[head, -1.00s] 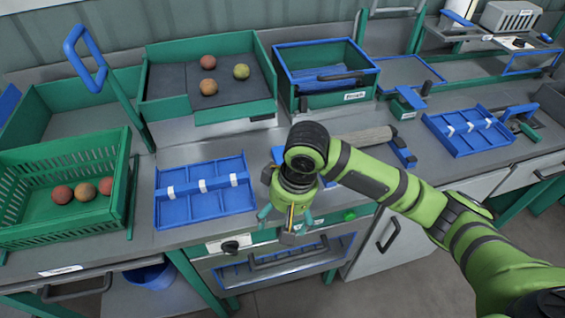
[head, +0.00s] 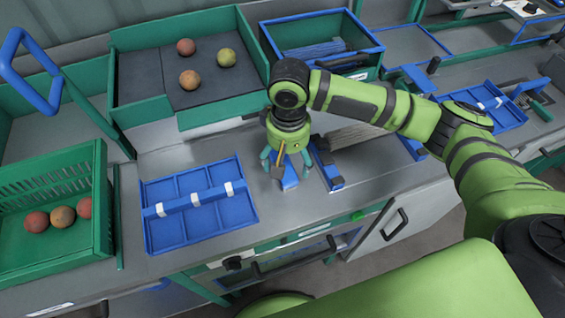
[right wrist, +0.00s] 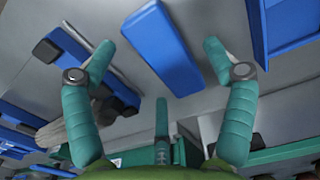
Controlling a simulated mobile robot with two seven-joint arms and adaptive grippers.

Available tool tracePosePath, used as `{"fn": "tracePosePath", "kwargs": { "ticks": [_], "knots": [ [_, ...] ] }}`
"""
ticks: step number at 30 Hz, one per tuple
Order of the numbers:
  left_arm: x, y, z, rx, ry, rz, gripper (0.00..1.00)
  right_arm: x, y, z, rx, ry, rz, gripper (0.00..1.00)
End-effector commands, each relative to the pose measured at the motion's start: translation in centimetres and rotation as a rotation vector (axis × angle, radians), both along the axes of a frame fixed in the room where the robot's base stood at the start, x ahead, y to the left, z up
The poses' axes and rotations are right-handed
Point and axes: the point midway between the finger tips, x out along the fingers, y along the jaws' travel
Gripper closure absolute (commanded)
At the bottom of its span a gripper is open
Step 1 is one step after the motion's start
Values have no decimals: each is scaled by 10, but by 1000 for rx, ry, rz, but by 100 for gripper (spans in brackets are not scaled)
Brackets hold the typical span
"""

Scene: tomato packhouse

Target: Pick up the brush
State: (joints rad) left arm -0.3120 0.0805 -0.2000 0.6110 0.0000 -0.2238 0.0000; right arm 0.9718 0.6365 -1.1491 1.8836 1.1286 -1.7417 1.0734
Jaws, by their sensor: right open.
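A plain blue oblong block (head: 291,174), which may be the brush, lies on the grey bench under my right gripper (head: 286,163). The right wrist view shows the block (right wrist: 160,48) lengthwise between my two spread fingertips (right wrist: 158,50). My right gripper is open, points down and holds nothing. I cannot tell how high the fingertips are above the block. No bristles show on the block, and its underside is hidden. My left gripper is not in view.
A pale roller-like piece (head: 358,134) on blue supports stands close right of the gripper. A divided blue tray (head: 200,205) lies to the left. A green crate (head: 103,190) holds tomatoes at far left. A green-sided tray (head: 150,118) and a blue-rimmed box (head: 375,58) stand behind.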

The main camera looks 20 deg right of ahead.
Motion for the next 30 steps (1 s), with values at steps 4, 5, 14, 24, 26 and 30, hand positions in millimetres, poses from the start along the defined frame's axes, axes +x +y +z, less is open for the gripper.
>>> {"fn": "tracePosePath", "kwargs": {
  "ticks": [4, 5, 14, 24, 26, 30],
  "knots": [
    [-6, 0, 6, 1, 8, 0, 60, -2, -1, -23, -1, 3, 0, 16],
    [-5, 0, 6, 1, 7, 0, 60, -2, -1, -26, -1, 3, 1, 16],
    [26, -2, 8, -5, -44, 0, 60, -2, -1, -34, -1, 0, 2, 16],
    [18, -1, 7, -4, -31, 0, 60, -2, 0, -34, -1, 0, 2, 79],
    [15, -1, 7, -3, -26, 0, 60, -2, 0, -34, -1, 0, 2, 79],
    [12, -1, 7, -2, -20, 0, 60, -2, 0, -33, -1, 0, 2, 79]
  ]
}}
